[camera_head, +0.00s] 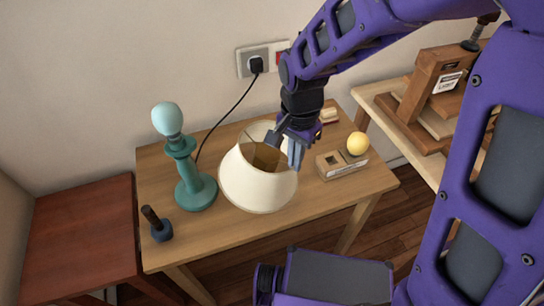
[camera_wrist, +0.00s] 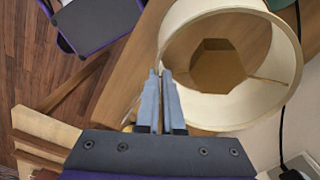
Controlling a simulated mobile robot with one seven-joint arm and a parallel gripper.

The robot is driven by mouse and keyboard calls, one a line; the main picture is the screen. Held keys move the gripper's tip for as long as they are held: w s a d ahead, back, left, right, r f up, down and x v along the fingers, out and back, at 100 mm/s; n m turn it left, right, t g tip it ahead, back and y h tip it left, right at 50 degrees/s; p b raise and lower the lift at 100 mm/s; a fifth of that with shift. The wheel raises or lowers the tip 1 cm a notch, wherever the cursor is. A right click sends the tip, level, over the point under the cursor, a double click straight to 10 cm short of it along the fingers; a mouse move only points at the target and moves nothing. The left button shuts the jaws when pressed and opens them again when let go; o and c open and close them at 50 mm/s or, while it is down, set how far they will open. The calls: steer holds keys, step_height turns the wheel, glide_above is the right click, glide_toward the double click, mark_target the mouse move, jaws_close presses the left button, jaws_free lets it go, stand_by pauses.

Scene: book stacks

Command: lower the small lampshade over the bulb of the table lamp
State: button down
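The teal table lamp (camera_head: 196,190) stands upright on the wooden table, its pale round bulb (camera_head: 167,118) bare on top. The cream lampshade (camera_head: 255,190) is right of the lamp, apart from it, wide end down; it appears to rest on the table. My gripper (camera_head: 295,155) is at the shade's upper right rim. In the wrist view the fingers of my gripper (camera_wrist: 160,75) are nearly together, with the wall of the shade (camera_wrist: 285,45) seeming to run between their tips. Brown shows through the shade's opening. The exact contact at the fingertips is partly hidden.
A dark-handled tool (camera_head: 160,228) stands at the table's front left. A yellow ball (camera_head: 357,144) and a small box (camera_head: 340,165) are right of the shade. A black cord (camera_head: 228,112) runs from the wall socket (camera_head: 256,62) behind the lamp. A red-brown table (camera_head: 75,235) adjoins left.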

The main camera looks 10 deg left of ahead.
steer(key=shift+r+p, duration=2.75)
steer(key=shift+r, duration=1)
